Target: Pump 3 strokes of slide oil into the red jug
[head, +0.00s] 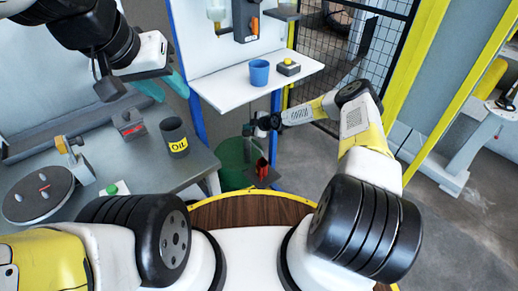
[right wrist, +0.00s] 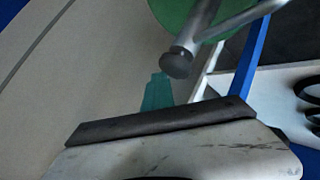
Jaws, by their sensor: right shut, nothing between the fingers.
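The red jug (head: 262,166) is small in the head view, on a dark support beside the green drum (head: 232,172). A dark upright fitting, perhaps the pump, stands over the drum. My right gripper is by the drum's top; its fingers cannot be made out in the head view. In the right wrist view its teal fingers (right wrist: 157,93) are together and empty. A grey rod with a round dark end (right wrist: 178,62) is just beyond them, in front of the green drum (right wrist: 185,18); contact cannot be told. My left gripper (head: 166,89) is open and empty above the grey bench, upper left.
A dark can labelled OIL (head: 174,138) and a grey box (head: 129,124) stand on the grey bench (head: 180,172). A blue cup (head: 259,72) and a yellow-topped button box (head: 288,67) are on the white shelf (head: 235,90) with blue posts. Open floor lies right of the drum.

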